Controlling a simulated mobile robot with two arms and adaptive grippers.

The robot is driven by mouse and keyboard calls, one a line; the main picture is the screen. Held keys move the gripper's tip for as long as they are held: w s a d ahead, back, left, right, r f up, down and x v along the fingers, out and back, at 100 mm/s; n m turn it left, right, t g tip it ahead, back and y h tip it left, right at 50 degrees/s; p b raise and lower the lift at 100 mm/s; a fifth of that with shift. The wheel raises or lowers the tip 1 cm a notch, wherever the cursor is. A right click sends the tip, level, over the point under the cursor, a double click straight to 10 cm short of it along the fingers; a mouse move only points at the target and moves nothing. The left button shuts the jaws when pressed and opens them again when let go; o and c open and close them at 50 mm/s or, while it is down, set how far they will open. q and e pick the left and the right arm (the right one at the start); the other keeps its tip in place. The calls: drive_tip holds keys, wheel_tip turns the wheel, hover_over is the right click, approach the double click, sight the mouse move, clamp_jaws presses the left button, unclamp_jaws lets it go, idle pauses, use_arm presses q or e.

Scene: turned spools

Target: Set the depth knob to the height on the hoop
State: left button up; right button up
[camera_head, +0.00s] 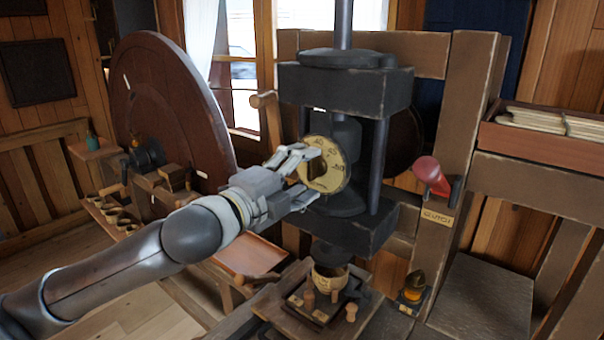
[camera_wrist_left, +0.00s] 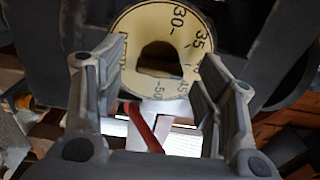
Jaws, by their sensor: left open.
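The depth dial (camera_head: 338,160) is a cream disc with black numbers on the front of the dark press. In the left wrist view the dial (camera_wrist_left: 197,72) shows 30, 35, 45 and 50, with partly cut lettering at its left. A dark shape at its centre may be the knob, but I cannot read its setting. My left gripper (camera_head: 308,176) is open in front of the dial, its fingers either side of the centre; contact is unclear. A small pale hoop (camera_head: 330,281) with unreadable markings sits below the press. My right gripper is not in view.
A red-handled lever (camera_head: 431,174) stands right of the press above a small label plate. Small wooden pegs (camera_head: 351,312) stand on the low board under the press. A large wooden wheel (camera_head: 165,110) is behind at left. A shelf box (camera_head: 545,150) juts out at right.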

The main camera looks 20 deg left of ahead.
use_arm(q)
drive_tip(key=v, duration=0.7)
drive_tip(key=shift+s, duration=0.15)
idle(0.4)
